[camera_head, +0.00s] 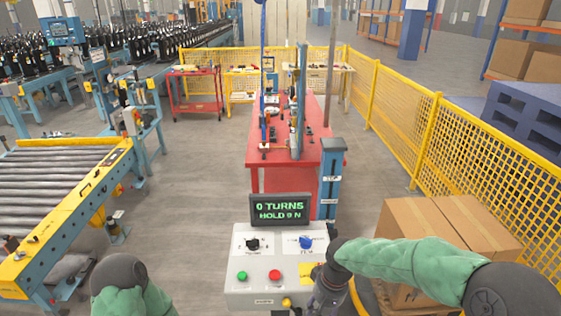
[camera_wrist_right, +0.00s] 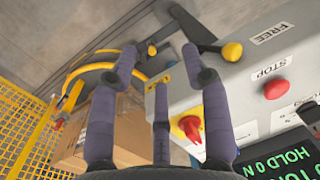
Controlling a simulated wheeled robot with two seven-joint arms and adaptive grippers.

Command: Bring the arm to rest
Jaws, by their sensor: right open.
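My right arm (camera_head: 415,259) comes in from the right and bends down beside the control box (camera_head: 242,268). My right gripper (camera_head: 325,292) is at the box's right side. In the right wrist view its dark fingers (camera_wrist_right: 160,66) are spread, with nothing held between them. Beyond the fingertips is a dark crank-like lever (camera_wrist_right: 195,25) with a yellow knob (camera_wrist_right: 232,50); I cannot tell whether any finger touches it. My left arm (camera_head: 130,298) shows only partly at the bottom left; its gripper is out of view.
The display (camera_head: 280,209) reads "0 TURNS, HOLD 0 N". A red button (camera_head: 274,275) and green button (camera_head: 242,276) are on the box. Cardboard boxes (camera_head: 455,230) and yellow fence (camera_head: 440,130) stand right. A roller conveyor (camera_head: 60,190) is left; open floor lies between.

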